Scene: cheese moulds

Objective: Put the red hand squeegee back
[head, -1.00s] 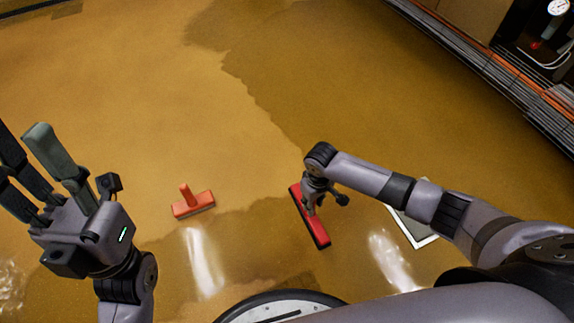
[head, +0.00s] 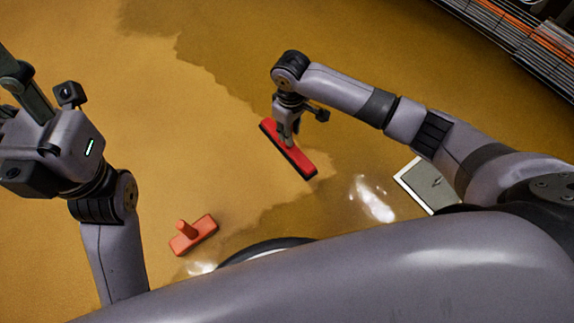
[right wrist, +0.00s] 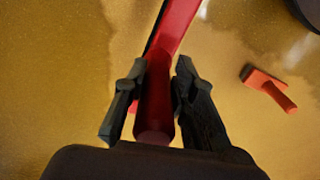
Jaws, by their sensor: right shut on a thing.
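The red hand squeegee (head: 301,162) is in my right gripper (head: 286,137) in the middle of the head view, its long head slanting down to the right. In the right wrist view its round handle (right wrist: 155,110) sits between the two dark fingers (right wrist: 152,92), and its head runs away toward the top. I cannot tell its exact height above the floor.
The wet yellow-brown floor (head: 200,130) is broad and mostly clear. A white-rimmed grey panel (head: 407,177) lies at the right, partly behind my right arm. A rack of pipes or cables (head: 530,50) runs along the upper right edge.

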